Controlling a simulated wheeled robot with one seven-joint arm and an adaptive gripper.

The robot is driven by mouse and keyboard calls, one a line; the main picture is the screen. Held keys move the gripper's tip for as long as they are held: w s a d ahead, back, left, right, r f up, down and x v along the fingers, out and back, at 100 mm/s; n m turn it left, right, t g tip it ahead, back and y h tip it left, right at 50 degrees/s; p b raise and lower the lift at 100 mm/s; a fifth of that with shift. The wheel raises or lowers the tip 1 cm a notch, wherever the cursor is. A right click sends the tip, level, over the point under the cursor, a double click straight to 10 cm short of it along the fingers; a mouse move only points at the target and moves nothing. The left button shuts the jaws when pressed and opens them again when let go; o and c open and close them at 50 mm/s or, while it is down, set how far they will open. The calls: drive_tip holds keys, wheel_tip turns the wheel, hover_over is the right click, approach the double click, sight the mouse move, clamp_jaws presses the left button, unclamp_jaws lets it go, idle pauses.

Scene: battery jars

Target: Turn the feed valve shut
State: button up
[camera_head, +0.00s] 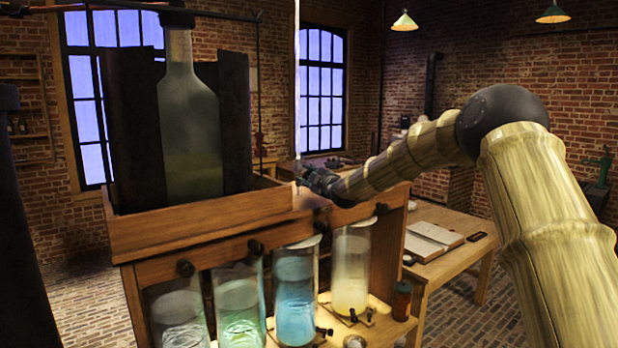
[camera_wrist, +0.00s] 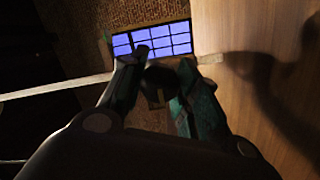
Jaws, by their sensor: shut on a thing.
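My gripper (camera_head: 306,179) is at the right end of the wooden cabinet's top, beside a thin pale upright tube (camera_head: 297,90). In the wrist view my gripper (camera_wrist: 160,68) has its fingers closed around a small dark piece (camera_wrist: 161,78), which appears to be the feed valve's handle. The tube (camera_wrist: 55,88) crosses that view and passes behind the fingers. The fingers hide much of the valve, so I cannot tell how far it is turned.
A large glass bottle (camera_head: 190,125) stands in the wooden cabinet's top tray (camera_head: 200,228) between dark panels. Several glass jars with coloured liquid, including a blue one (camera_head: 295,300), stand below. A table with an open book (camera_head: 436,234) is at the right.

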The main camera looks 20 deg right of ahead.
drive_tip(key=shift+m, duration=0.5)
drive_tip(key=m+b, duration=0.1)
drive_tip(key=m, duration=0.2)
drive_tip(key=shift+r+m+g, duration=0.1)
drive_tip(key=shift+m+g, duration=0.3)
drive_tip(key=m, duration=0.4)
drive_tip(key=shift+d+m+g+y, duration=0.15)
drive_tip(key=shift+m+g+y, duration=0.15)
drive_tip(key=shift+m, duration=0.1)
drive_tip(key=m+y+b, duration=0.1)
drive_tip(key=m+b, duration=0.1)
drive_tip(key=m, duration=0.2)
drive_tip(key=shift+m+g, duration=0.3)
drive_tip(key=shift+g, duration=0.1)
drive_tip(key=shift+r+m+y+b, duration=0.1)
drive_tip(key=shift+m+y+b, duration=0.2)
drive_tip(key=shift+m+b, duration=0.7)
drive_tip(key=shift+r, duration=0.1)
drive_tip(key=o, duration=1)
drive_tip(key=shift+w+d, duration=0.1)
drive_tip(key=shift+o, duration=0.2)
drive_tip(key=shift+f, duration=0.2)
